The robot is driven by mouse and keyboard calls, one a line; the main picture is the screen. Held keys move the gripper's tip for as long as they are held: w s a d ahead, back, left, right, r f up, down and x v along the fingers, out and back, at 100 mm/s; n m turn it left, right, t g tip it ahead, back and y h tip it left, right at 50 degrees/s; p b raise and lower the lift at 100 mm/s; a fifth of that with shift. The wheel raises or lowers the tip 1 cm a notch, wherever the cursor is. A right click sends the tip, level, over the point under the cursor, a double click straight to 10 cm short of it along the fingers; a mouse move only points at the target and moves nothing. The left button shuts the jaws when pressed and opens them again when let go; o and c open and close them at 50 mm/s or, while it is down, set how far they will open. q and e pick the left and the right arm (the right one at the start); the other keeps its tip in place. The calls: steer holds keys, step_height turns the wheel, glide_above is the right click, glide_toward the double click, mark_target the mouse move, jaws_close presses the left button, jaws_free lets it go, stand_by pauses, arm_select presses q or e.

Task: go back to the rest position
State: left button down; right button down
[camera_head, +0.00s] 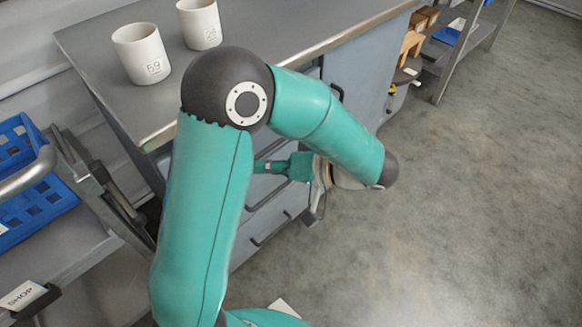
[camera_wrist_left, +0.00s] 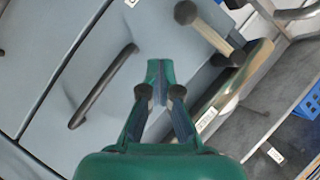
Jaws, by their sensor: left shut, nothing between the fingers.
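My left gripper (camera_head: 262,167) shows beside the drawer fronts of the grey cabinet (camera_head: 352,75) in the head view, below the bench top's level. Its fingertip end is close to my own arm link, which covers part of the view there. In the left wrist view, my left gripper (camera_wrist_left: 160,72) is shut and empty, with its fingertips together. A grey drawer front with a dark bar handle (camera_wrist_left: 103,86) shows beyond it. I cannot tell the exact gap to the cabinet. My right gripper is in neither view.
Two white cups, a nearer one (camera_head: 142,54) and a farther one (camera_head: 200,24), stand on the metal bench top (camera_head: 105,48). A blue crate (camera_head: 38,208) is on a cart at left. A shelf with wooden pieces (camera_head: 412,43) stands at upper right. The floor at right is clear.

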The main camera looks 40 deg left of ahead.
arm_select(q)
steer(key=w+d, duration=0.3)
steer(key=d, duration=0.2)
steer(key=s+d+f+m+t+h, duration=0.25)
steer(key=d+f+h, duration=0.3)
steer(key=f, duration=0.55)
steer(key=s+d+f+m+t+h, duration=0.2)
steer(key=d+f+m+h, duration=0.3)
steer(key=f, duration=0.6)
steer(key=s+d+f+m+t+h, duration=0.2)
steer(key=d+f+h, duration=0.35)
steer(key=f, duration=0.55)
step_height(320, 180, up, 24)
steer(key=p, duration=2.4)
steer(key=shift+w+a+h+p, duration=0.2)
steer(key=shift+w+h+p, duration=0.1)
steer(key=shift+w+p, duration=0.15)
steer(key=shift+r, duration=0.1)
